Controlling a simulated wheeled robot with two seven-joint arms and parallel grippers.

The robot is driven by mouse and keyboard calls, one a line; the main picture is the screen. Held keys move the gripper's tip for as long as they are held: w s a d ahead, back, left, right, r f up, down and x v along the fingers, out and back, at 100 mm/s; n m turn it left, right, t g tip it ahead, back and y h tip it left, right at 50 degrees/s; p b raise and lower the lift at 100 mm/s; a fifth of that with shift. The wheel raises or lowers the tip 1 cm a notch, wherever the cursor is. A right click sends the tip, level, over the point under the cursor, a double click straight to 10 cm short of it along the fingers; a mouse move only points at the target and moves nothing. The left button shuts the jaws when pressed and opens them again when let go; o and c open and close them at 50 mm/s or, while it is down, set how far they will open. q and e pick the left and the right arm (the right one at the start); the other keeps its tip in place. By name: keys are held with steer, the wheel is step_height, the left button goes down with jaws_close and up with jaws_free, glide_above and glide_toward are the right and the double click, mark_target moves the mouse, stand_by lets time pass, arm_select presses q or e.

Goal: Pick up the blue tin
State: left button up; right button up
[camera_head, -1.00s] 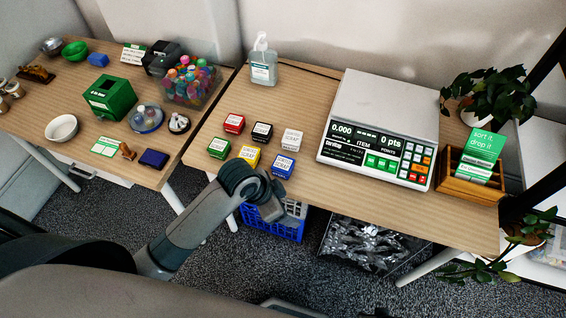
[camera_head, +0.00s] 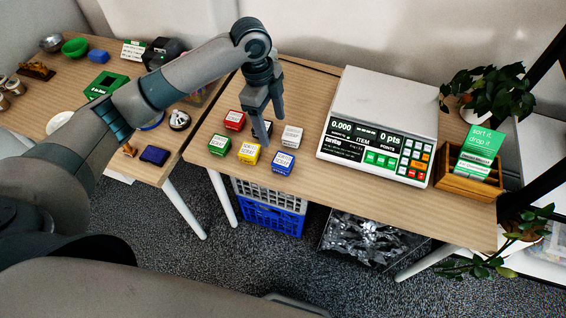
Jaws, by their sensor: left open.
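The blue tin (camera_head: 283,163) is a small box with a white labelled top. It stands at the front right of a group of tins on the right-hand table. My left gripper (camera_head: 269,132) points down over the group, behind and slightly left of the blue tin. Its jaws are open and nothing shows between them. It partly hides the black tin. The blue tin is in full view, apart from the gripper. My right gripper is not in view.
Beside the blue tin are a yellow tin (camera_head: 249,153), a green tin (camera_head: 219,146), a red tin (camera_head: 234,120) and a white tin (camera_head: 292,136). A scale (camera_head: 375,135) stands to the right. Bare tabletop (camera_head: 310,190) lies in front.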

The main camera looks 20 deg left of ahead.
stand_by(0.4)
arm_select(q)
steer(key=p, duration=0.3)
glide_toward(283, 160)
steer(key=f, duration=0.5)
steer(key=shift+s+d+f, duration=0.2)
steer(key=shift+s, duration=0.1)
steer(key=shift+w+d+f+p, duration=0.1)
steer(key=shift+d+f+p, duration=0.1)
steer(key=shift+f+p, duration=0.35)
steer(key=f, duration=0.1)
steer(key=f+p, duration=0.1)
steer(key=shift+w+d+f, duration=0.1)
steer(key=shift+d+f, duration=0.25)
steer(key=shift+f, duration=0.65)
